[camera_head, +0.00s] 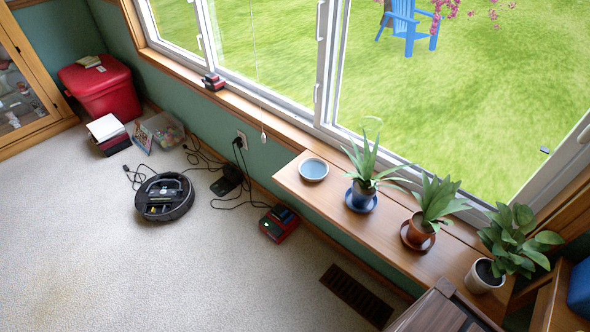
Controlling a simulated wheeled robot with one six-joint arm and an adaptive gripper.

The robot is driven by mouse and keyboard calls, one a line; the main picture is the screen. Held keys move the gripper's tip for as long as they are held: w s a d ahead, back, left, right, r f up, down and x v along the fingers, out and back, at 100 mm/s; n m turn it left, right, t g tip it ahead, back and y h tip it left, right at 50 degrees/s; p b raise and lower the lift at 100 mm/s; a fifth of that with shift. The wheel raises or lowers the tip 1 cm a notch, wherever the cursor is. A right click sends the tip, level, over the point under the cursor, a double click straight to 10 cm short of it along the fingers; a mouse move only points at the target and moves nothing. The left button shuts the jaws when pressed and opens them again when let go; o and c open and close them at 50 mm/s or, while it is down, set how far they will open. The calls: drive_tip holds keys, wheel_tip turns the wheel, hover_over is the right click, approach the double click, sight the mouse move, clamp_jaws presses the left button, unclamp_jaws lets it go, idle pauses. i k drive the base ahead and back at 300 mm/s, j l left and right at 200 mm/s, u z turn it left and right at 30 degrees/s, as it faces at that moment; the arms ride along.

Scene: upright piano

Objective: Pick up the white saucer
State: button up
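A shallow round dish (313,169) with a pale rim and a blue-grey inside sits at the left end of the wooden window shelf (300,190). It looks empty, and nothing covers it. It is the only loose saucer-like thing I see, and I cannot tell whether it is the white saucer. A blue saucer (373,206) lies under a blue plant pot, and a reddish-brown saucer (405,238) lies under a terracotta pot. A white pot (478,280) stands at the right end; no saucer shows under it. My gripper is not in view.
Leafy plants (520,240) rise over the shelf's right half. Brown wooden furniture (435,312) stands at the bottom right. A robot vacuum (164,197), cables and a red device (279,223) lie on the carpet (130,270), whose front left is clear.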

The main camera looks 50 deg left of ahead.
sight(312, 168)
drive_tip(key=j+u, duration=0.1)
drive_tip(key=u, duration=0.25)
drive_tip(key=j+u, duration=0.1)
drive_tip(key=u, duration=0.65)
drive_tip(key=l+u, duration=0.1)
drive_tip(key=u, duration=0.25)
drive_tip(key=k+l+u, duration=0.1)
drive_tip(key=u, duration=0.3)
drive_tip(key=z, duration=2)
drive_tip(key=l+u, duration=0.1)
drive_tip(key=u, duration=0.3)
drive_tip(key=l+u, duration=0.1)
drive_tip(key=u, duration=0.35)
drive_tip(key=l+u, duration=0.1)
drive_tip(key=u, duration=0.3)
drive_tip(key=k+l+u, duration=0.1)
drive_tip(key=u, duration=0.3)
drive_tip(key=i+j+u, duration=0.35)
drive_tip(key=k+l, duration=0.05)
drive_tip(key=k, duration=0.05)
